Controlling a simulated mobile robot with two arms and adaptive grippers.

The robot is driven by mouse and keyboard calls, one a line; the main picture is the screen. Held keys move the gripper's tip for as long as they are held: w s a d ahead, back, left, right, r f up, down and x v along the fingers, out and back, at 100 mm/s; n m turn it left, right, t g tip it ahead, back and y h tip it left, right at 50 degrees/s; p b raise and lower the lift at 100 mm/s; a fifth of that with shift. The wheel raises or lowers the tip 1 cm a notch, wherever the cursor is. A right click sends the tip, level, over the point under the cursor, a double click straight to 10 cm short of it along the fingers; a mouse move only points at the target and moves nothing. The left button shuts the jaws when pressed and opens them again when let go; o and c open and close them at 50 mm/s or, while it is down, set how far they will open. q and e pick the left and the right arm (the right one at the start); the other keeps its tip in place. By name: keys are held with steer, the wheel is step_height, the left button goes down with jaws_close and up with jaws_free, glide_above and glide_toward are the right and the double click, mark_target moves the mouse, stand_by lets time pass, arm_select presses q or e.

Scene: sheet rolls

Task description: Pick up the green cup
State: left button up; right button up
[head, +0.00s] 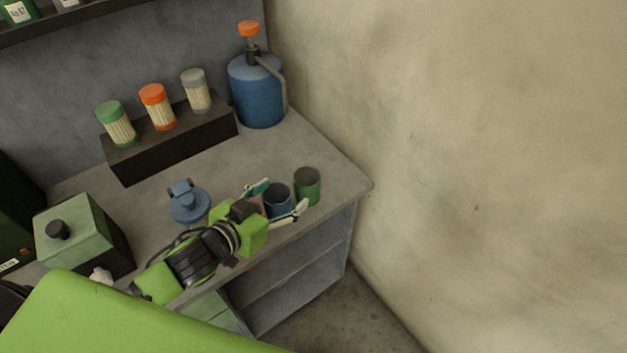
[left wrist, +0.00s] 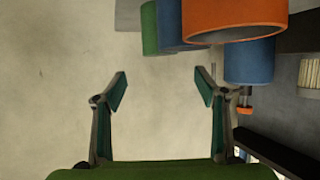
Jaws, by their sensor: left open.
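The green cup (head: 307,187) stands upright at the right front of the grey counter, beside a blue cup (head: 277,201). My left gripper (head: 285,194) is open, its fingers spread on either side of the blue cup in the head view; I cannot tell its height above the counter. In the left wrist view my left gripper (left wrist: 161,85) is open with nothing between its fingers. The green cup (left wrist: 149,28) shows there at the top, partly hidden by the blue cup (left wrist: 169,24). My right gripper is not in view.
An orange cup (left wrist: 235,19) is close in the left wrist view, mostly hidden by my gripper in the head view. A blue pump canister (head: 257,92), a dark rack with jars (head: 170,143), a blue lidded item (head: 189,205) and a green box (head: 88,236) stand around. A wall is right.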

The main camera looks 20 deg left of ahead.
mark_target(313, 172)
arm_select(q)
steer(key=x, duration=0.6)
steer(key=shift+w+d+p, duration=0.1)
steer(key=shift+w+p, duration=0.15)
steer(key=shift+p, duration=0.15)
steer(key=p+x, duration=0.1)
steer(key=x, duration=0.4)
steer(key=shift+w+d+f, duration=0.1)
steer(key=shift+w+f, duration=0.1)
steer(key=shift+w, duration=0.1)
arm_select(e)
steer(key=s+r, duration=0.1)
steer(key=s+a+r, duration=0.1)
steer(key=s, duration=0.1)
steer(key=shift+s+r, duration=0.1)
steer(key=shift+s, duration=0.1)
arm_select(q)
steer(key=c, duration=1.6)
